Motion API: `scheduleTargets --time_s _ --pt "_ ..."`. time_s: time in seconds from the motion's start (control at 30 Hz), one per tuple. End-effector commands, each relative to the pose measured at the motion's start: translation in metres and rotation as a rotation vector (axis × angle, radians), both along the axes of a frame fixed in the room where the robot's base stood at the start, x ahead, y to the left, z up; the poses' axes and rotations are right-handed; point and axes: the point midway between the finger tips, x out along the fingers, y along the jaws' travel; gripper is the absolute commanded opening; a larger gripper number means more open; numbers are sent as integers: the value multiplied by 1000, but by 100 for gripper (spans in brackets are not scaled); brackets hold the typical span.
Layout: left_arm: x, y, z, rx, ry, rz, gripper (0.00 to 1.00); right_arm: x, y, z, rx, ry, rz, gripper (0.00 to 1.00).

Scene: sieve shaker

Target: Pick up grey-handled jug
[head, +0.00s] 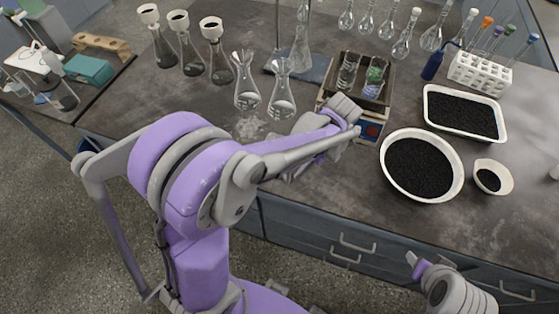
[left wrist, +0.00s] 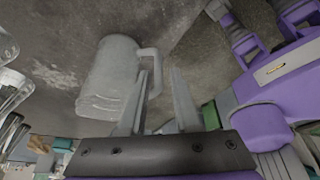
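The grey-handled jug (left wrist: 112,78) shows in the left wrist view as a pale, cloudy vessel with its handle (left wrist: 150,62) toward the fingers. My left gripper (left wrist: 163,95) is open and empty. One finger appears close to the handle, the other stands off to the right with a gap between; contact cannot be told. In the head view my forearm hides most of the left gripper, and only a grey part of the jug (head: 307,123) seems to show above it.
Two glass flasks (head: 247,88) stand left of the jug. A wooden box with glasses (head: 329,84) stands to the right behind my wrist. A white bowl of black grains (head: 388,150) and a tray (head: 428,108) lie farther right. The counter's front edge is close.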

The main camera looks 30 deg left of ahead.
Motion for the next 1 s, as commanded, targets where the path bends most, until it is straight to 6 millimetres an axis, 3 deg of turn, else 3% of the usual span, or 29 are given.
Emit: scheduleTargets --time_s 0.5,0.77,0.93,1.0 --pt "-18 20 -49 -1 0 -1 31 1 0 1 0 -1 0 50" --pt "-19 20 -52 0 -1 -1 31 1 0 1 0 -1 0 50" --pt "-19 20 -51 0 -1 -1 2 1 0 1 0 -1 0 50" --pt "-19 20 -51 0 -1 -1 0 1 0 1 0 -1 0 50"
